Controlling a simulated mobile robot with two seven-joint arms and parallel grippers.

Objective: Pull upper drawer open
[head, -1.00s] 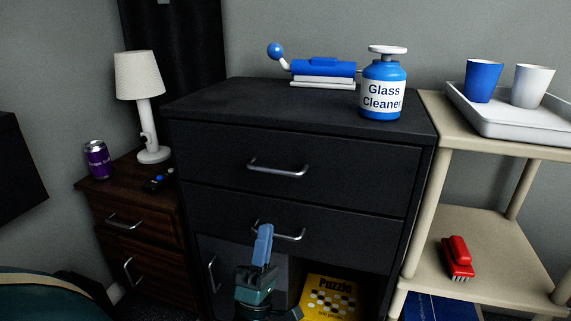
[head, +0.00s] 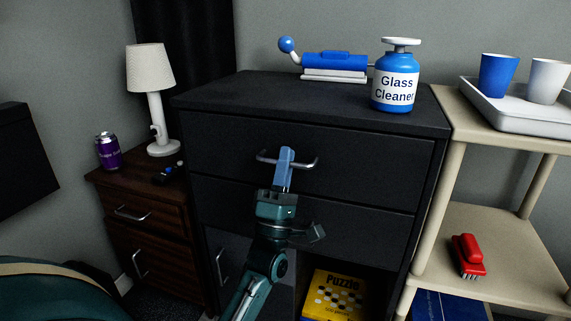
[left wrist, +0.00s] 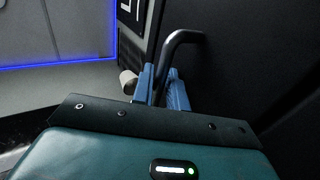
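The black cabinet's upper drawer (head: 370,165) appears closed, its front flush with the cabinet. Its silver bar handle (head: 306,166) runs across the middle. My left gripper (head: 285,158) is at this handle, with its blue fingers crossing the bar near its centre. In the left wrist view, the handle (left wrist: 185,38) curves down between the two close-set blue fingers (left wrist: 161,85), which look shut on it. The contact itself is partly hidden. My right gripper is not in view.
On the cabinet top (head: 250,88) stand a glass cleaner bottle (head: 395,88) and a blue device (head: 335,61). A lower drawer (head: 370,226) is beneath. A dark wood nightstand (head: 135,192) is at left, and a beige shelf (head: 510,245) at right.

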